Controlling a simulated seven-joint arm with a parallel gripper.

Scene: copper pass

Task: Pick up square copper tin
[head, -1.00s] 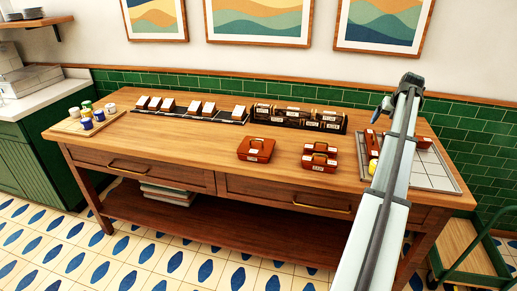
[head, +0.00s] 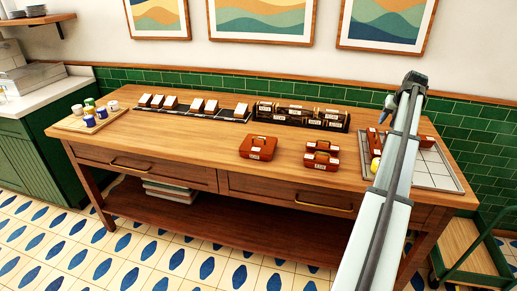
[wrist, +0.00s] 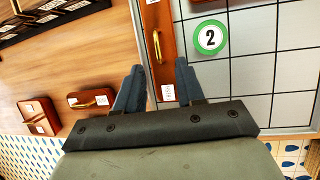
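A squarish copper tin (head: 258,148) with a top handle and white label stands on the wooden table. Two smaller copper tins, a rear one (head: 321,147) and a front one (head: 321,161), stand to its right; two tins also show at left in the wrist view (wrist: 90,100). A long, narrow copper tin (wrist: 160,45) lies along the left edge of the gridded tray (wrist: 250,78). My gripper (wrist: 158,68) is open and empty, its fingers apart on either side of this long tin in the picture. I cannot tell its height above the tin.
Another copper tin (head: 427,141) sits on the tray, partly behind my arm. A green-ringed disc marked 2 (wrist: 210,37) lies there too. A dark rack (head: 301,115) and white-topped boxes (head: 200,106) line the back; a board of cups (head: 88,117) stands left.

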